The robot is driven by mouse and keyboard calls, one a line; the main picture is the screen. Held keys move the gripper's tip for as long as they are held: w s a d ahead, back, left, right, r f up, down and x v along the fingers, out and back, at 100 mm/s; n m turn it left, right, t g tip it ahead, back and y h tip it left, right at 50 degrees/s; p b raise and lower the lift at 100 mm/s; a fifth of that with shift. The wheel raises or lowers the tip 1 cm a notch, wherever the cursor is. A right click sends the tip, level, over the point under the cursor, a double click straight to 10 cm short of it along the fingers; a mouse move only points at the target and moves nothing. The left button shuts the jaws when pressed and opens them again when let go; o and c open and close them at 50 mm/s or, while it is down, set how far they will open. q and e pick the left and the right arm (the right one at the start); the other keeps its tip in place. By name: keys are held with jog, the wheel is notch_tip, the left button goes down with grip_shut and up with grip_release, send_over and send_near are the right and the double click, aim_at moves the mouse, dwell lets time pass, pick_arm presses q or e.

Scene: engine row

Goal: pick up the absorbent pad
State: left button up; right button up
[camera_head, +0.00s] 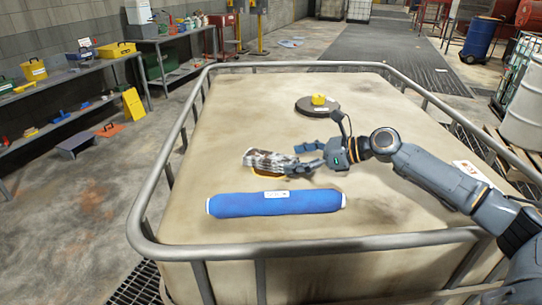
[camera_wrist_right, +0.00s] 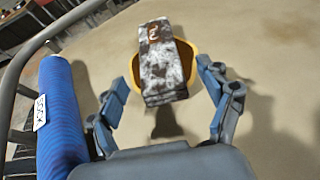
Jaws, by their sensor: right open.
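A mottled grey, white and brown block (camera_head: 270,160), which looks like the soiled absorbent pad, lies on the large tank top. A yellow-orange piece shows under it (camera_head: 266,175), and the block also shows in the right wrist view (camera_wrist_right: 160,60). My right gripper (camera_head: 300,157) reaches in from the right, low over the top, at the block's right end. In the right wrist view its fingers (camera_wrist_right: 163,88) are spread, with the block's near end ahead and between them, and nothing is gripped. My left gripper is not in view.
A blue roll (camera_head: 275,203) with a white label lies nearer the front, close beside the right gripper. A dark round lid with a yellow cap (camera_head: 319,99) sits farther back. A grey pipe railing (camera_head: 165,178) rings the top. The left part is clear.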

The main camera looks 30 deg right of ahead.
aim_at(281, 159)
jog(key=shift+w+a+p, duration=0.4)
jog(key=shift+a+p, duration=0.05)
jog(key=p+x, duration=0.1)
jog(key=x, duration=0.2)
jog(key=shift+w+a+p, duration=0.15)
jog(key=shift+w+p, duration=0.1)
jog(key=shift+p, duration=0.15)
jog(key=shift+w+a+f, duration=0.2)
jog(key=shift+w+f, duration=0.1)
jog(key=shift+s, duration=0.15)
jog(key=c, duration=1.2)
jog(key=shift+c, duration=0.2)
